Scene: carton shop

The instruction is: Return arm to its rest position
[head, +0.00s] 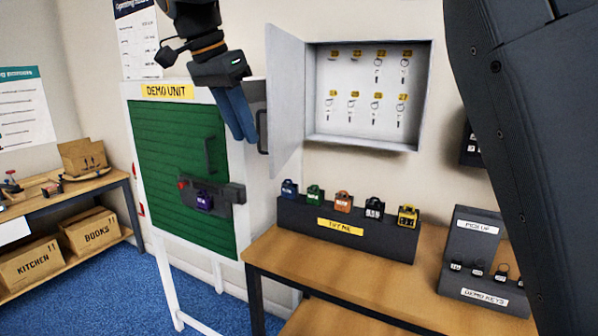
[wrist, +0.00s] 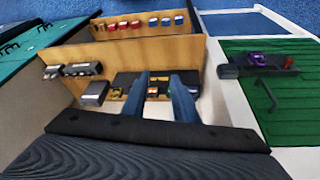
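My gripper (head: 240,118) hangs at the upper middle of the head view, its blue fingers pointing down. In that view it overlaps the right side of the white-framed demo unit, just left of the open white cabinet door (head: 285,95). In the wrist view its two blue fingers (wrist: 160,85) stand apart with nothing held between them. The table and its row of padlocks show beyond the fingers. I cannot tell the exact gap between my gripper and the cabinet door.
The green-shuttered demo unit (head: 165,125) carries a latch with a purple padlock (head: 204,200). The wall key cabinet (head: 425,100) holds several tagged keys. Several padlocks stand on a dark holder (head: 300,215) on the wooden table (head: 330,270), beside a pick-up stand (head: 470,240). Blue floor (head: 120,290) lies left.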

